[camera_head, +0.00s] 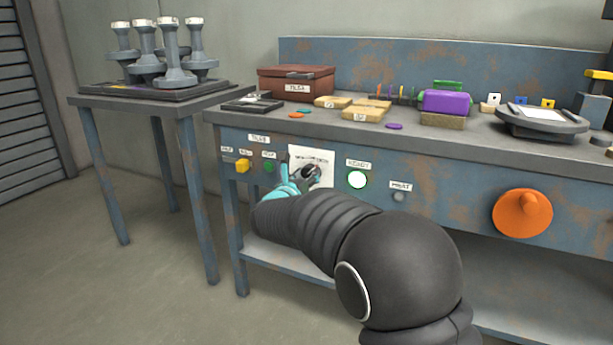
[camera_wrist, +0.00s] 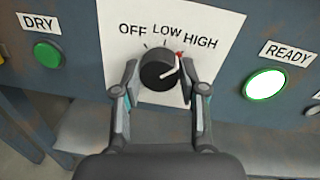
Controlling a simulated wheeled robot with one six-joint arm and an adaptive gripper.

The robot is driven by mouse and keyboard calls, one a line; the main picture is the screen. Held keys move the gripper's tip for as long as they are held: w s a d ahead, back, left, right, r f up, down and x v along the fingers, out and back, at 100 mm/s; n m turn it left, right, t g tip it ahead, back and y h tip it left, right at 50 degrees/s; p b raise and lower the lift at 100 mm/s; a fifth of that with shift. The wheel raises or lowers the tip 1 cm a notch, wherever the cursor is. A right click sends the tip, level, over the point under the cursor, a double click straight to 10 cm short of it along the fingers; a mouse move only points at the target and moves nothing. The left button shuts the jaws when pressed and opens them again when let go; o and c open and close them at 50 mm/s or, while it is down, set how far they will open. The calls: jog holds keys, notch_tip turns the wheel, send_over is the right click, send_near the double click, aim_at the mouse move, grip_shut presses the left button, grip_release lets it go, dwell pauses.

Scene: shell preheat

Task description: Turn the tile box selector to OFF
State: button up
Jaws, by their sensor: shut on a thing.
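The selector is a round dark knob (camera_wrist: 159,68) on a white plate (camera_wrist: 115,20) marked OFF, LOW and HIGH, left to right. In the head view my gripper (camera_head: 298,180) is at the plate (camera_head: 325,157) on the bench front. My arm and fingers partly cover the knob (camera_head: 309,172) there.
A lit READY light (camera_head: 357,180) is right of the plate. A green DRY button (camera_wrist: 47,54) is to its left, with a yellow switch (camera_head: 243,166) beyond. A large orange knob (camera_head: 522,213) is further right. Several small items lie on the bench top.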

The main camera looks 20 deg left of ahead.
jog(key=shift+n, duration=0.3)
jog(key=n, duration=0.3)
jog(key=shift+r+n, duration=0.15)
jog(key=shift+n, duration=0.15)
jog(key=n+p, duration=0.2)
jog(key=n, duration=0.2)
jog(key=shift+r+g, duration=0.1)
jog(key=shift+g, duration=0.2)
jog(key=n+p, duration=0.3)
jog(key=n, duration=0.2)
jog(key=shift+a+n+h+p, duration=0.1)
jog(key=shift+n+h+p, duration=0.2)
jog(key=shift+p, duration=0.05)
jog(key=shift+n+p, duration=1.2)
jog(key=shift+n, duration=0.4)
jog(key=o, duration=1.1)
jog(key=shift+o, duration=0.2)
